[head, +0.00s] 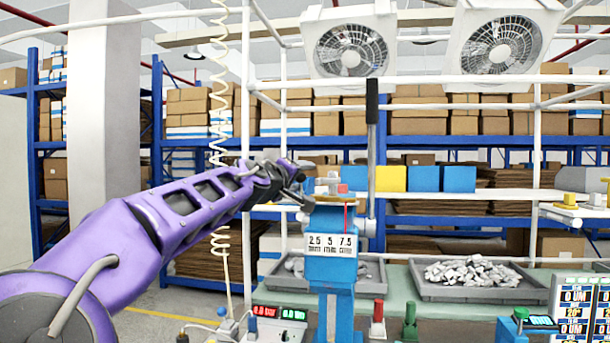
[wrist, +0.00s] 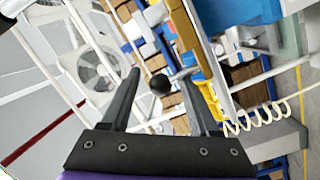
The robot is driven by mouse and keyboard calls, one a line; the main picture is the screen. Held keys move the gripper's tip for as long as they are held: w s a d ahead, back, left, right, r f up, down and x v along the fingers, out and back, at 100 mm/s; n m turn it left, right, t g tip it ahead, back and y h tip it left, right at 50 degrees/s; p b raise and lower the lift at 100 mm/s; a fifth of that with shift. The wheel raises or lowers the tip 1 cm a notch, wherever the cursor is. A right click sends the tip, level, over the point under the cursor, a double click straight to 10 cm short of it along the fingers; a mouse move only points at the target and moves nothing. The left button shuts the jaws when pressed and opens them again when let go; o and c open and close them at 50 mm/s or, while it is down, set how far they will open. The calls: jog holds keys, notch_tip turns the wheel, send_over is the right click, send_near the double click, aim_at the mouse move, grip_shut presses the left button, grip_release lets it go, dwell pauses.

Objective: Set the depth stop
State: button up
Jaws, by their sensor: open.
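A blue press (head: 333,230) stands at the centre of the head view. Its white plate (head: 331,244) reads 2.5, 5 and 7.5, and a thin red marker (head: 346,216) hangs over the plate's right part. My gripper (head: 303,189) is at the left of the press head, small and partly hidden. In the wrist view my gripper (wrist: 159,74) is open, and a black ball knob (wrist: 160,84) on a thin rod shows between its fingers. A gap shows on each side of the knob. I cannot tell how deep it sits between the fingers.
A tall lever with a black grip (head: 372,102) rises at the right of the press. Grey trays (head: 478,291) of metal parts lie on the green bench. Blue and yellow bins (head: 424,178) stand on the shelf behind. A coiled cord (head: 219,110) hangs at the left.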

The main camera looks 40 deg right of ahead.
jog(key=shift+x, duration=1.4)
grip_shut()
jog(key=shift+d+f, duration=0.1)
dwell(0.4)
